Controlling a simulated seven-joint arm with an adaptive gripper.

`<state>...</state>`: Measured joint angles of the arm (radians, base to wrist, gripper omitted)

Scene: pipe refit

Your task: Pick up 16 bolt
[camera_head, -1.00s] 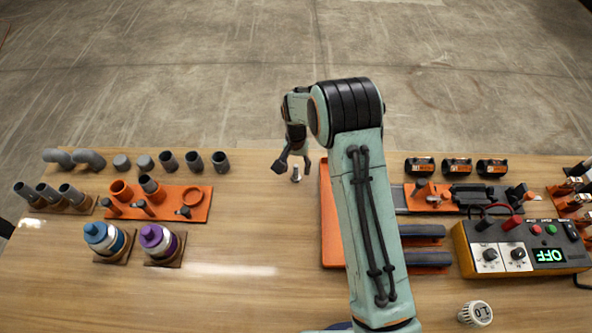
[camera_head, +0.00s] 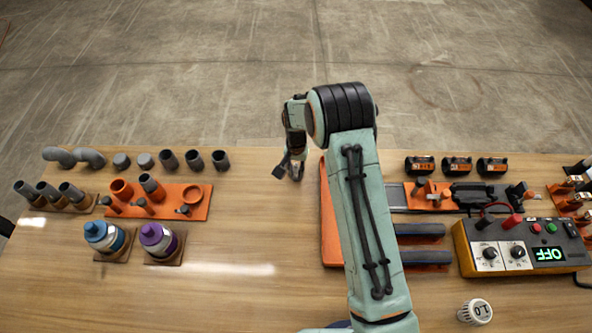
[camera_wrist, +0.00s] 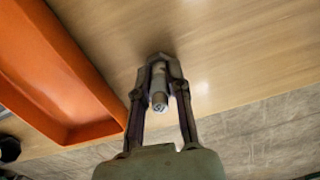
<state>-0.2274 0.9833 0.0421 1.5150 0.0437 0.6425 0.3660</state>
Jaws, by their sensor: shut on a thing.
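A small grey metal bolt (camera_wrist: 159,98) is between the fingertips of my gripper (camera_wrist: 159,70) in the wrist view, with its end facing the camera. My gripper is shut on it, just at the wooden table. In the head view my gripper (camera_head: 289,172) is low over the back of the table, left of the orange tray, and the bolt can hardly be told apart from the fingers. A marking on the bolt is too small to read.
The orange tray (camera_wrist: 50,85) lies close beside my gripper. Grey pipe fittings (camera_head: 194,160) and an orange fixture (camera_head: 200,205) stand to the left. A yellow power supply (camera_head: 470,262) stands at the right. The table's back edge is close; the middle left is clear.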

